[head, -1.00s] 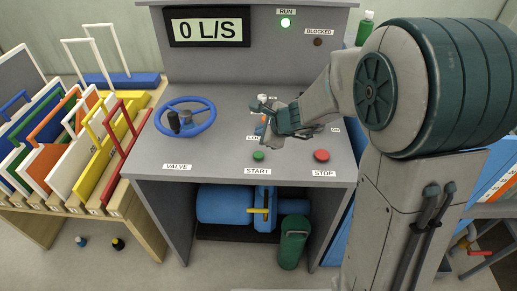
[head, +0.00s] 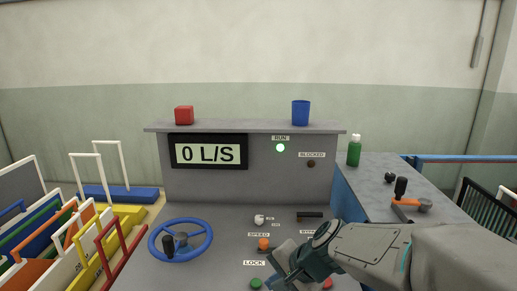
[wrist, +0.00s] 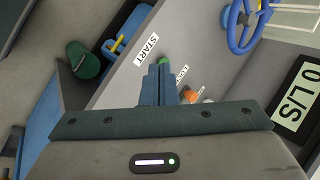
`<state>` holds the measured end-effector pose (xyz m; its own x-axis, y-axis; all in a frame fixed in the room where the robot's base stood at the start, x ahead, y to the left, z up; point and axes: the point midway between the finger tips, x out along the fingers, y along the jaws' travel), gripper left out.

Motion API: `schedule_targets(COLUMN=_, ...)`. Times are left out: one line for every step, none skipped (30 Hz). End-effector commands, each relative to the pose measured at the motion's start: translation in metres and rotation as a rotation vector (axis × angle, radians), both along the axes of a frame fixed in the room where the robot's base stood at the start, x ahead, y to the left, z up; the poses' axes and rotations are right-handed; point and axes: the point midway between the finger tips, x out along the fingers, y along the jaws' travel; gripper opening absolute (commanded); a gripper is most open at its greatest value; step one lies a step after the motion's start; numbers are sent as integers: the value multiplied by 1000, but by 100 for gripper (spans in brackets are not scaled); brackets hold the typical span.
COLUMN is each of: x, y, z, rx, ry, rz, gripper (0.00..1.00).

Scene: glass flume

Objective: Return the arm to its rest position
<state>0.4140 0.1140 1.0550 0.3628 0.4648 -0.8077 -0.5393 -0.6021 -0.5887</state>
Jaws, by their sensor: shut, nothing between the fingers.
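My gripper (wrist: 160,72) is shut and empty. In the wrist view its two blue fingers lie together over the console front, near the START label (wrist: 138,53) and the green button (wrist: 164,61). In the head view my arm reaches in from the lower right, and my gripper (head: 285,270) hangs over the lower part of the grey console (head: 220,258), partly covering the buttons and labels. Whether it touches the panel cannot be told.
The blue valve wheel (head: 180,240) is left of my gripper. The display (head: 209,154) reads 0 L/S, and the RUN lamp (head: 280,147) is lit. A red block (head: 184,115) and blue cup (head: 301,112) stand on the top ledge. A green bottle (head: 354,150) stands right.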

Motion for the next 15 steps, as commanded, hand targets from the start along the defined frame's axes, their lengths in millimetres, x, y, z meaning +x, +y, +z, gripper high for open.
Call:
schedule_targets(x=-16, y=-10, z=3, rx=-67, ry=-25, rz=75, gripper=0)
schedule_targets(x=-26, y=-16, z=4, rx=-111, ry=-36, rz=122, gripper=0)
schedule_targets(x=-38, y=-25, z=4, rx=-172, ry=-47, rz=185, gripper=0)
schedule_targets(x=-47, y=-32, z=4, rx=-219, ry=-55, rz=231, gripper=0)
schedule_targets(x=-56, y=-39, z=4, rx=-266, ry=-61, rz=274, gripper=0)
schedule_targets(x=-67, y=-49, z=4, rx=-327, ry=-67, rz=329, gripper=0)
schedule_targets(x=-75, y=-56, z=3, rx=-373, ry=-70, rz=367, gripper=0)
schedule_targets(x=-82, y=-64, z=3, rx=-416, ry=-70, rz=403, gripper=0)
schedule_targets(x=-91, y=-73, z=3, rx=-471, ry=-70, rz=445, gripper=0)
schedule_targets(x=-97, y=-80, z=3, rx=-509, ry=-68, rz=475, gripper=0)
schedule_targets(x=-102, y=-86, z=3, rx=-544, ry=-66, rz=500, gripper=0)
schedule_targets(x=-108, y=-93, z=3, rx=-585, ry=-62, rz=528, gripper=0)
schedule_targets(x=-112, y=-98, z=3, rx=-611, ry=-60, rz=546, gripper=0)
schedule_targets(x=-115, y=-102, z=3, rx=-634, ry=-57, rz=563, gripper=0)
schedule_targets(x=-119, y=-106, z=3, rx=-658, ry=-52, rz=580, gripper=0)
